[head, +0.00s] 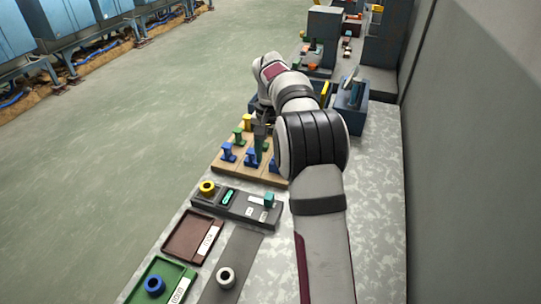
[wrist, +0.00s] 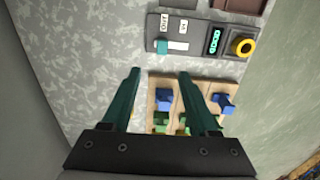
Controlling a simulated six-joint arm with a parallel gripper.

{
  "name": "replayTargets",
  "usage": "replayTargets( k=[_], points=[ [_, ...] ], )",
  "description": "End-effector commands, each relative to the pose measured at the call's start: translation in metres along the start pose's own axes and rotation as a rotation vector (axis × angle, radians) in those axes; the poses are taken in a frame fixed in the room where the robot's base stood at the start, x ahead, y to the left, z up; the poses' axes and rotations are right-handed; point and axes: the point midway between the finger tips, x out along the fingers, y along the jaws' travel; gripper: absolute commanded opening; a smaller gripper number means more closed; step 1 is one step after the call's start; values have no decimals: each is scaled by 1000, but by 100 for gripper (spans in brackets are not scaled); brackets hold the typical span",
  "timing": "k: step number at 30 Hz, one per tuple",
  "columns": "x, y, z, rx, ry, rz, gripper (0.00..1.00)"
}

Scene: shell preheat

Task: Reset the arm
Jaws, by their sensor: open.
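My gripper shows in the wrist view (wrist: 158,72), with its two dark green fingers apart and nothing between them. It points down over the bench, beside a wooden rack (wrist: 152,101) and short of the control panel (wrist: 200,51). In the head view my arm reaches from the lower right over the bench and hides part of the rack (head: 230,170). The rack holds several blue, green and yellow pieces. A dark finger shows among these pieces there, but I cannot tell whether it touches any.
The panel bears a yellow ring (head: 207,187), a green display (wrist: 215,41) and a teal switch (wrist: 163,47). Nearer are an empty brown tray (head: 185,232), a green tray (head: 137,292) with a blue ring (head: 154,285), and a white ring (head: 226,277) on a grey strip. A wall stands right.

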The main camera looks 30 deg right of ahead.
Motion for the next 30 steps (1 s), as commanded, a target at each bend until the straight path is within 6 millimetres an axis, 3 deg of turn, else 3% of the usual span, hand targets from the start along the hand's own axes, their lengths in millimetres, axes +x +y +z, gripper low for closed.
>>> replayTargets(
  k=[11,14,17,19,21,25,27,30],
  points=[
    [-1,0,0,0,0,1,60],
    [-8,-1,10,-10,-2,-4,60],
    [-37,-2,61,-58,-12,-24,60],
    [-58,6,124,-110,-28,-45,60],
    [-68,22,191,-163,-47,-65,60],
    [-55,65,296,-243,-79,-96,60],
    [-40,85,333,-273,-92,-107,60],
    [-24,104,364,-297,-106,-115,60]
  ],
)
